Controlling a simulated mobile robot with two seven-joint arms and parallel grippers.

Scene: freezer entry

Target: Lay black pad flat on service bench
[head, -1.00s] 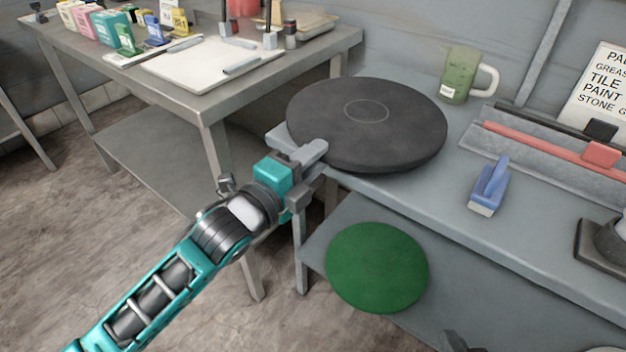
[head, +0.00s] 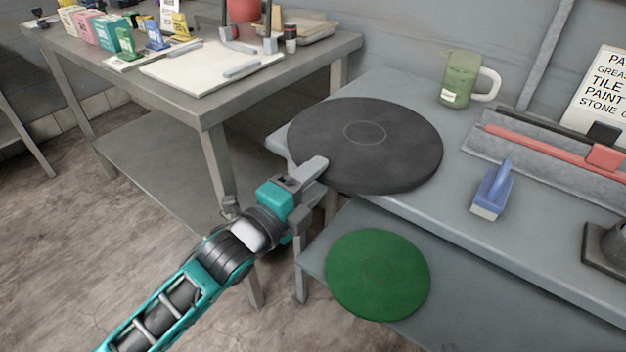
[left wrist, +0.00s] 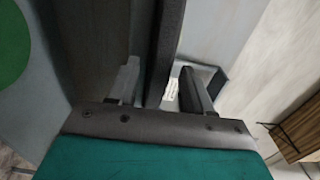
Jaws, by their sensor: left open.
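The black pad (head: 390,150) is a thick round disc with a faint ring in its middle. In the head view it is over the left end of the grey service bench (head: 400,82), and its front part overhangs the bench's front edge. I cannot tell whether it rests fully flat. My left gripper (head: 312,172) is at the pad's front left rim. In the left wrist view its jaws (left wrist: 160,85) are open, with the dark pad's edge (left wrist: 166,45) between the fingers. My right gripper is not in view.
A green round pad (head: 378,275) lies on the shelf below. A green jug (head: 462,80), a blue-handled brush (head: 493,190) and a rack with a red bar (head: 545,145) stand on the bench. A cluttered second table (head: 190,100) is at the left.

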